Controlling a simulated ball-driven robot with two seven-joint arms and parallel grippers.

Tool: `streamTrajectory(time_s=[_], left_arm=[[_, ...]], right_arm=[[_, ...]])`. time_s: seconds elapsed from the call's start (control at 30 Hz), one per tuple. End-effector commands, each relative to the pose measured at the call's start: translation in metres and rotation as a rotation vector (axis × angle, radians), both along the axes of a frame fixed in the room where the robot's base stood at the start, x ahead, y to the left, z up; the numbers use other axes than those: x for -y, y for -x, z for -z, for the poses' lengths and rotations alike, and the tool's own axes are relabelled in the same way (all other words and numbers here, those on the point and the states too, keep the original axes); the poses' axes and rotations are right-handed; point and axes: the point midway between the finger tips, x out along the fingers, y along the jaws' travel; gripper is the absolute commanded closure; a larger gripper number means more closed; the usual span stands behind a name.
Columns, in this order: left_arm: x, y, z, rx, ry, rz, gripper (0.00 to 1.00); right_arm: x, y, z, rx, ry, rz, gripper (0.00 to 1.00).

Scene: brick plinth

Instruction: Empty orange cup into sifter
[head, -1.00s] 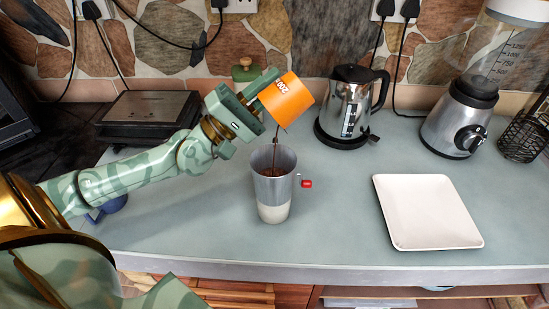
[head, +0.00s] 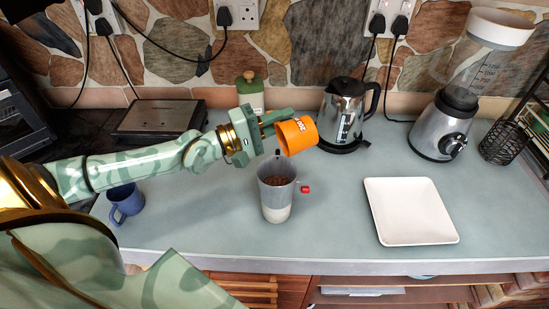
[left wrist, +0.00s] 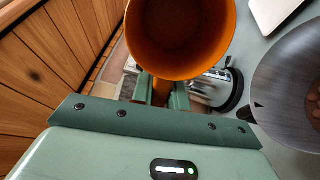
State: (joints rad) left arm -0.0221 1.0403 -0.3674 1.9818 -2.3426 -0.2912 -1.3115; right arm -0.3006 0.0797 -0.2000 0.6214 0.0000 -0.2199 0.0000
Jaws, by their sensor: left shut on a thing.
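The orange cup (head: 297,135) is in my left gripper (head: 274,122), tilted on its side above and slightly right of the sifter. In the left wrist view the cup (left wrist: 180,62) shows a bare orange inside, and the gripper (left wrist: 161,95) is shut at its side. The sifter (head: 276,200) is a grey metal cylinder with a pale lower part and a red knob. It stands upright on the counter with brown contents inside. Its rim also shows in the left wrist view (left wrist: 285,98). A small dark piece is above its rim. My right gripper is not in view.
A white square plate (head: 411,210) lies to the right. A steel kettle (head: 345,112) and a blender (head: 443,132) stand behind. A blue mug (head: 125,203) and a dark flat appliance (head: 160,118) are at left. A green-topped container (head: 250,92) stands behind my gripper.

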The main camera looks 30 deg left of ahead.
Motion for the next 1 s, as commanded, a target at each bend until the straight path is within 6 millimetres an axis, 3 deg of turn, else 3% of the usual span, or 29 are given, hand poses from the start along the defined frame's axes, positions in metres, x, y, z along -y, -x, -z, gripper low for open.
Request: streamTrajectory(time_s=[0.17, 0.4, 0.6, 0.77, 0.93, 1.0], left_arm=[[0.002, -0.003, 0.008, -0.066, -0.047, 0.000, 1.00], [0.006, -0.010, 0.013, -0.247, -0.170, -0.002, 1.00], [0.017, -0.027, 0.021, -0.364, -0.247, -0.001, 1.00], [0.018, -0.030, 0.041, -0.486, -0.329, -0.003, 1.00], [0.021, -0.032, 0.028, -0.611, -0.410, -0.001, 1.00], [0.022, -0.033, 0.032, -0.684, -0.459, 0.000, 1.00]], right_arm=[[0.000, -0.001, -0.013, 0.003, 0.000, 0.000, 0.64], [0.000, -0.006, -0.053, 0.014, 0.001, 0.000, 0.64], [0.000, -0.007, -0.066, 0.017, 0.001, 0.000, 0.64], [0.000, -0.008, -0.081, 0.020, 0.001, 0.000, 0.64], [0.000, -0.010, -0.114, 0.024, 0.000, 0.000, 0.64], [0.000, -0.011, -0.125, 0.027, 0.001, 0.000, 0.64]])
